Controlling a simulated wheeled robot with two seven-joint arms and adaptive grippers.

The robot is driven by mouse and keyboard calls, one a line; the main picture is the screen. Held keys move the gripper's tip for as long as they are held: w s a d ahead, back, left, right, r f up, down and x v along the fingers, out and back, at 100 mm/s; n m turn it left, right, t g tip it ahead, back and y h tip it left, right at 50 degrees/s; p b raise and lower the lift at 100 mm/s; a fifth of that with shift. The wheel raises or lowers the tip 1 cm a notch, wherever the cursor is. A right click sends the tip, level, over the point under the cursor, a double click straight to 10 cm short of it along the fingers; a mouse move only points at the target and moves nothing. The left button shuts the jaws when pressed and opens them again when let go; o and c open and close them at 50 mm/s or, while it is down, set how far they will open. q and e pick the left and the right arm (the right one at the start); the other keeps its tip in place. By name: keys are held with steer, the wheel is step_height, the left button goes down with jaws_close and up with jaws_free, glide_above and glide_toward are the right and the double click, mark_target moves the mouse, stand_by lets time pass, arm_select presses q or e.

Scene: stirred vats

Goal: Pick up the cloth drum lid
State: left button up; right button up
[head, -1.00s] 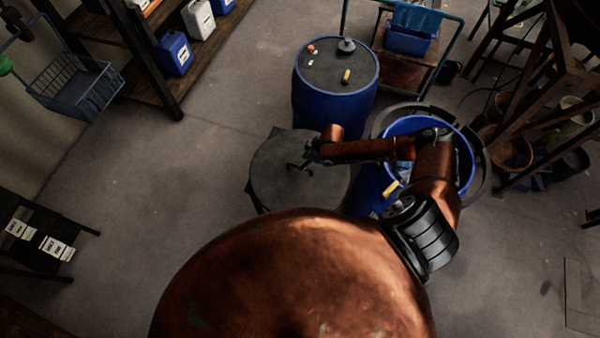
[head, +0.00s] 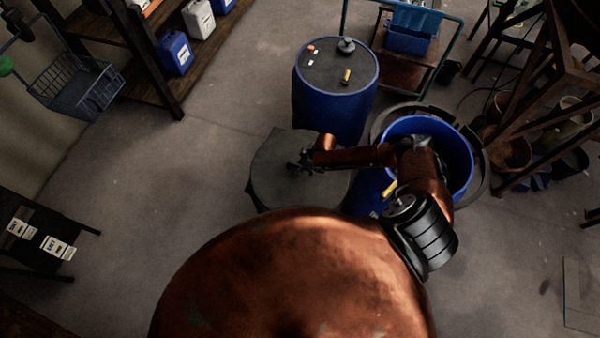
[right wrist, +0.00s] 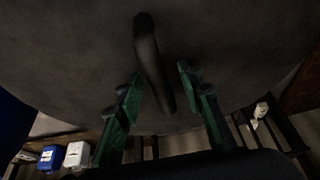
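The cloth drum lid (head: 275,185) is a dark grey round disc, left of the open blue drum in the head view. Its dark cloth-like surface (right wrist: 70,60) fills the upper part of the right wrist view. A black loop handle (right wrist: 150,55) stands out from it. My right gripper (head: 300,161) is over the lid's middle. In the right wrist view its green fingers (right wrist: 160,88) are apart, with the lower part of the handle between them. Whether a finger touches the handle cannot be told. My left gripper is not in view.
An open blue drum (head: 458,165) stands under my right arm. A closed blue drum (head: 335,105) with small items on top stands behind. A shelf (head: 150,85) is at upper left and a wooden frame (head: 530,75) at right.

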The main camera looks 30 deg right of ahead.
steer(key=shift+f, duration=0.25)
steer(key=shift+c, duration=0.4)
jaws_close()
stand_by(0.6)
steer(key=shift+w+r, duration=0.1)
